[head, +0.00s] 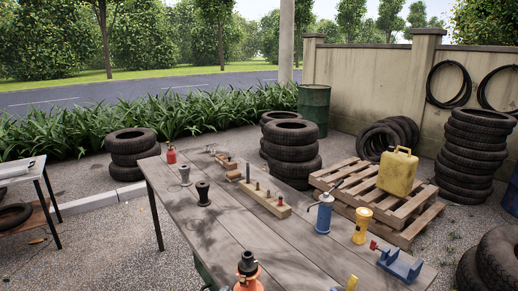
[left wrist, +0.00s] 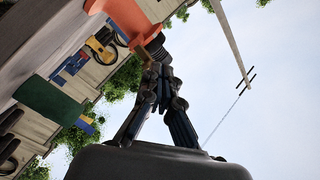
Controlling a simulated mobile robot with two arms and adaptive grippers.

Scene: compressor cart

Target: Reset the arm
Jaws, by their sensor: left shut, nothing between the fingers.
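My left gripper (left wrist: 158,68) shows in the left wrist view, pointing up in the picture from its dark wrist body. Its two fingers are shut with nothing between them. Sky and trees are behind it, and an orange surface (left wrist: 128,18) lies just past the fingertips; I cannot tell whether they touch. Neither gripper shows in the head view. My right gripper is in neither view.
A wooden table (head: 225,226) holds a wooden block with pegs (head: 264,200), a blue can (head: 323,216), a yellow cylinder (head: 362,226), a blue vise (head: 400,264) and an orange item (head: 248,280) at the near edge. A yellow jerrycan (head: 397,172) stands on pallets behind.

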